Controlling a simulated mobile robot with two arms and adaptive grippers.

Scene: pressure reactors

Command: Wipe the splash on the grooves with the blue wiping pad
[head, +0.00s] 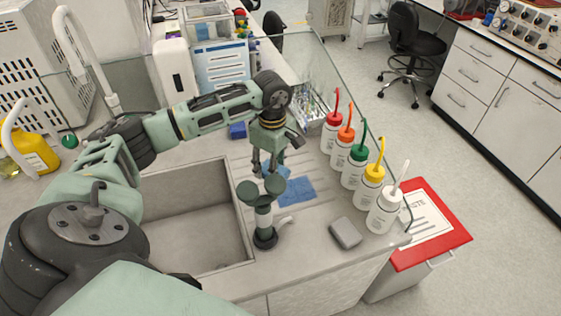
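My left gripper (264,168) points down over the grooved drainboard (322,212) beside the sink, just behind the green double-headed eyewash fitting. Its fingertips are small and partly hidden by the fitting, so I cannot tell whether they hold anything. A flat blue patch (298,191) lies across the grooves just right of the fingers. A smaller blue piece (281,171) shows right beside the fingertips. A blue block (237,131) lies on the counter behind my arm. I cannot tell for certain which blue thing is the pad and which the splash. My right gripper is out of view.
The eyewash fitting (264,222) stands close in front of the gripper, beside the empty sink (190,225). A row of several wash bottles (353,167) lines the drainboard's right edge. A grey block (345,232) lies near the front. A glass screen stands behind.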

